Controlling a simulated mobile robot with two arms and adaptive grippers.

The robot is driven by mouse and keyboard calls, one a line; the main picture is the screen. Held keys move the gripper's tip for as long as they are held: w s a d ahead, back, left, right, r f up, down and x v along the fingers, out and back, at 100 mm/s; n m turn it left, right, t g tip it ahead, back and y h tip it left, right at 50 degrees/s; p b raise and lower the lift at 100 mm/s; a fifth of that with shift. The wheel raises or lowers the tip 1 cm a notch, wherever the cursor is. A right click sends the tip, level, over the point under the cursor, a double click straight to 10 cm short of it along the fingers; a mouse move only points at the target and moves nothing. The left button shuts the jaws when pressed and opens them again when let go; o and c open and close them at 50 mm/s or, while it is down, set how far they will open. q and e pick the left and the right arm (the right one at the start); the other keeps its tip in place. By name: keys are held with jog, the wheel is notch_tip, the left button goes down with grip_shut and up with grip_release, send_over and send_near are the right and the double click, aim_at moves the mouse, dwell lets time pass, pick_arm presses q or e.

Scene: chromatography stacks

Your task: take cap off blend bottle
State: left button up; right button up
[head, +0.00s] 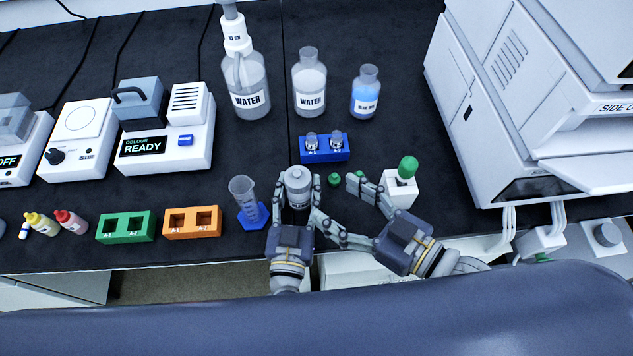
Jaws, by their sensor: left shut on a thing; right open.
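A squat grey-white bottle (297,186), which looks like the blend bottle, stands upright near the front of the bench. No lettering on it can be read, and I cannot tell whether its pale top is a cap. My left gripper (297,199) is shut on this bottle, with a finger on each side. My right gripper (335,198) is open, just right of the bottle.
A blue rack (324,156) with small vials stands behind. A white block (400,190) with a green-topped item stands at right. A measuring cylinder (243,193) is close on the left, beyond it orange (192,234) and green (126,238) racks. Water bottles stand farther back.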

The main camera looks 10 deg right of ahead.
aim_at(297, 172)
jog(key=x, duration=1)
jog(key=shift+w+a, duration=0.3)
jog(key=c, duration=1.3)
jog(key=shift+r, duration=0.3)
jog(key=shift+r, duration=0.85)
